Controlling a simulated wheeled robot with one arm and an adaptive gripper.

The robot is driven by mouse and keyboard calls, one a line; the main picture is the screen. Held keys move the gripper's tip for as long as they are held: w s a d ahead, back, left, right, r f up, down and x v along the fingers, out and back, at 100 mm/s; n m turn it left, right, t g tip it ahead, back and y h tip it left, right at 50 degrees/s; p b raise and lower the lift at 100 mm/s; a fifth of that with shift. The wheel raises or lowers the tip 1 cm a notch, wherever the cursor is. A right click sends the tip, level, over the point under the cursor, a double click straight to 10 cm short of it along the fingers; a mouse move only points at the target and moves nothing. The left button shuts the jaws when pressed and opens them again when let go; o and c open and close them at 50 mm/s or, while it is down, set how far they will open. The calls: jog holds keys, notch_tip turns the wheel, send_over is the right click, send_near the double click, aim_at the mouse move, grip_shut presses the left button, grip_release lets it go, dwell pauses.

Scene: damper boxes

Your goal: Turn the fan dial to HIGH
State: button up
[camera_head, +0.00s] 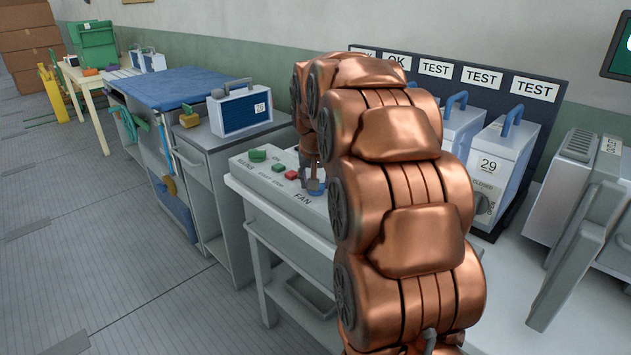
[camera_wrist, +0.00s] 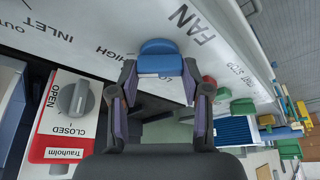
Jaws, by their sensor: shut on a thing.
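The fan dial is a blue knob (camera_wrist: 158,47) on the pale panel in the wrist view, between the FAN and HIGH lettering. My gripper (camera_wrist: 160,72) has its two fingertips on either side of the knob and is shut on it. Where the knob points is hard to read. In the head view the blue knob (camera_head: 316,187) shows just behind the FAN lettering, with my gripper (camera_head: 311,172) over it and my copper arm hiding the panel to the right.
Red (camera_head: 291,175) and green (camera_head: 258,155) buttons sit on the panel left of the knob. A grey OPEN/CLOSED knob (camera_wrist: 75,98) on a red-edged plate is close to my gripper.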

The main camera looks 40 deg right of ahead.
dwell(0.3)
jog(key=o, duration=1.2)
jog(key=shift+c, duration=0.2)
jog(key=v, duration=1.2)
